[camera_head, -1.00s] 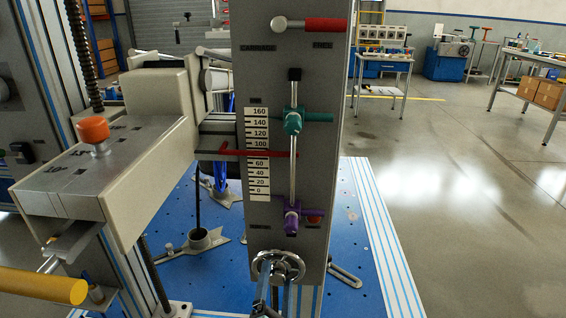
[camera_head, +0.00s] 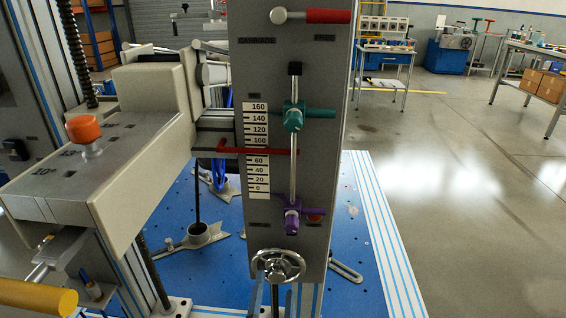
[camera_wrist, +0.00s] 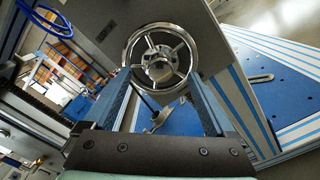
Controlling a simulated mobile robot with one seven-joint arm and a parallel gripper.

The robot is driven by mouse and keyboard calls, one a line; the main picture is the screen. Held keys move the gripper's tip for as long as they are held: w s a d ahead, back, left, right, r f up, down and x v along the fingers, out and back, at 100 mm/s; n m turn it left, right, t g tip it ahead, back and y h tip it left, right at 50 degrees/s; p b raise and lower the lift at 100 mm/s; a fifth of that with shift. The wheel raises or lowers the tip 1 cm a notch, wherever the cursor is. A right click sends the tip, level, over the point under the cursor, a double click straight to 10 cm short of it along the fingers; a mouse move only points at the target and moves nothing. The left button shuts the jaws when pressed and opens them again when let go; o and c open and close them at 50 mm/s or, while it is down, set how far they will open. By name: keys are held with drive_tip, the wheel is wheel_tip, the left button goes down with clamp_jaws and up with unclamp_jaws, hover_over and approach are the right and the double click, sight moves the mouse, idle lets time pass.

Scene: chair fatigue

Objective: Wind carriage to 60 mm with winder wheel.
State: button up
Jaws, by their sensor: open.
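The winder wheel (camera_head: 278,266) is a chrome handwheel low on the grey upright panel (camera_head: 320,185). In the wrist view the wheel (camera_wrist: 160,33) faces me, with its round hub and spokes clear. My gripper (camera_wrist: 158,76) is open, its two blue fingers on either side of the wheel's lower part; I cannot tell whether they touch the rim. In the head view only thin finger parts show below the wheel. The red pointer (camera_head: 258,150) covers the 80 mark on the white scale (camera_head: 258,178), just above 60. The carriage appears to be behind the panel.
A red-handled lever (camera_head: 325,16) sits at the panel's top. A teal clamp (camera_head: 293,117) and a purple clamp (camera_head: 292,221) hold a vertical rod. A beige arm with an orange knob (camera_head: 83,129) juts out at left. The blue bed (camera_head: 345,225) lies below; open floor is at right.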

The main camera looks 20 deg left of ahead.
drive_tip(key=shift+s+d, duration=0.1)
drive_tip(key=shift+s, duration=0.15)
drive_tip(key=m, duration=0.6)
drive_tip(key=shift+s, duration=0.1)
drive_tip(key=shift+m, duration=1.2)
drive_tip(key=m+b, duration=0.1)
drive_tip(key=m, duration=0.3)
drive_tip(key=shift+f, duration=0.1)
drive_tip(key=m, duration=0.4)
